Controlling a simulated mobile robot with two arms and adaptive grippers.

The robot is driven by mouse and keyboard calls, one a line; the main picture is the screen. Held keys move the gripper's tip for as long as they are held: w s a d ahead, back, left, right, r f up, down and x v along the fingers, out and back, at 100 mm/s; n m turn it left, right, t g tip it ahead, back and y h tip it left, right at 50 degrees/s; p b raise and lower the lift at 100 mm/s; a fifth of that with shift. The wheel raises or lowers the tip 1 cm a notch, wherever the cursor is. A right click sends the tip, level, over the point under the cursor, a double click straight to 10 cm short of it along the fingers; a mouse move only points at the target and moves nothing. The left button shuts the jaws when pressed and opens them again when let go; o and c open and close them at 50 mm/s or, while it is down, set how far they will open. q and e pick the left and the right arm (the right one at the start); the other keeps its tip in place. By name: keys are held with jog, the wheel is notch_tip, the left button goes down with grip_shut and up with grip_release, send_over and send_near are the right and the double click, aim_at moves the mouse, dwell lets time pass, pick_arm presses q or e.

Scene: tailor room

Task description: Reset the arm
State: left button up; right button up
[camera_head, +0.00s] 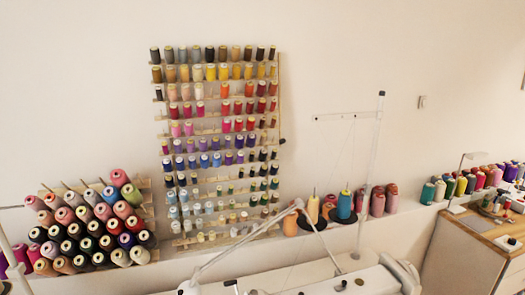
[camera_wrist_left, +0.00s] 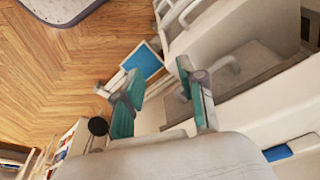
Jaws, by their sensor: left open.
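My left gripper (camera_wrist_left: 160,78) shows in the left wrist view with its two teal-padded fingers apart. Nothing is between the fingers, and they are above a wooden floor and beside white furniture. Neither gripper shows in the head view. My right gripper is in no view.
In the head view a wall rack (camera_head: 215,147) of thread spools hangs on a pale wall. A slanted rack of cones stands lower left. White sewing equipment (camera_head: 350,284) fills the bottom edge. A wooden-topped table (camera_head: 470,226) is at right. The wrist view shows open wooden floor (camera_wrist_left: 55,75).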

pick_arm(q)
jog(key=s+a+f, duration=0.1)
jog(key=s+f, duration=0.8)
jog(key=f, duration=0.3)
jog(key=s+a+f+g, duration=0.1)
jog(key=s+a+f, duration=0.1)
jog(key=s+f, duration=0.8)
jog(key=shift+a+f+g+b, duration=0.15)
jog(key=shift+f+g+b, duration=0.25)
jog(key=shift+f, duration=0.45)
